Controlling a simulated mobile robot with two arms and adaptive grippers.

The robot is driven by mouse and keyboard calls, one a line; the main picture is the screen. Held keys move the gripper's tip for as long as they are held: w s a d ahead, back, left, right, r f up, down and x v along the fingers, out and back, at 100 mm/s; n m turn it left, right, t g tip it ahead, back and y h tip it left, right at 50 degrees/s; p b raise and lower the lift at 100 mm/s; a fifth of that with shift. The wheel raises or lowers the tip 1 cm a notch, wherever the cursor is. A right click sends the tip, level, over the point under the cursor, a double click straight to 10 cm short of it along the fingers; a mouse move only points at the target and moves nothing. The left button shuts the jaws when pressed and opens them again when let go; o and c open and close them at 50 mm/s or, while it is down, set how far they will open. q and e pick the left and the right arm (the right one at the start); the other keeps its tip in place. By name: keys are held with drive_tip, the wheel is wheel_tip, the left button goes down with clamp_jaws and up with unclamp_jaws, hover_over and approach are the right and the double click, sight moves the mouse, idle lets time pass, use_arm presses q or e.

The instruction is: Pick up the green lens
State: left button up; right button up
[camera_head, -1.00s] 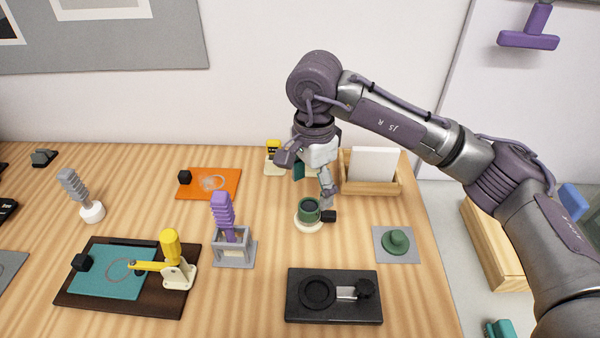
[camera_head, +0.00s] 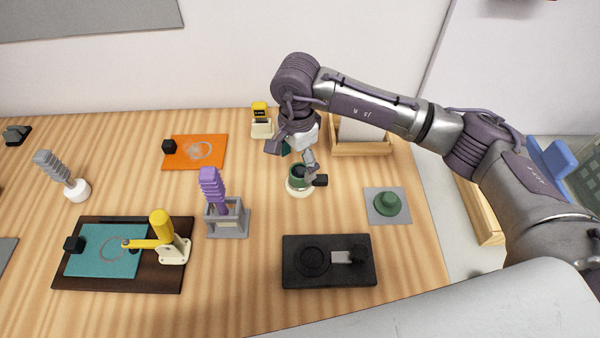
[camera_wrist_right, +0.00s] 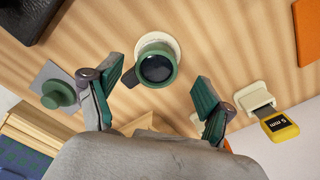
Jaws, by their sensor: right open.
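The green lens (camera_head: 297,184) is a short green cylinder with a dark glass top and a black side knob. It stands on a round cream base on the wooden table. It also shows in the right wrist view (camera_wrist_right: 156,68), at upper centre. My right gripper (camera_head: 292,158) is open and empty, just above and behind the lens. In the right wrist view its two green-padded fingers (camera_wrist_right: 160,88) are spread, one to each side of the lens and apart from it. The near finger hides part of the lens in the head view. My left gripper is not in view.
A green knob-like piece (camera_head: 388,204) lies on a grey pad at right. A black plate (camera_head: 300,275) lies in front, and a purple-handled tool in a grey stand (camera_head: 228,217) is left. A wooden tray (camera_head: 362,148) and a yellow-topped piece (camera_head: 261,117) stand behind.

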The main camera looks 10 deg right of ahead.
sight(300, 170)
drive_tip(key=f+p, duration=0.1)
drive_tip(key=f, duration=0.2)
drive_tip(key=shift+d+f+p, duration=0.25)
drive_tip(key=shift+d+p, duration=0.15)
drive_tip(key=shift+f, duration=0.45)
drive_tip(key=shift+w, duration=0.1)
drive_tip(key=c, duration=1.4)
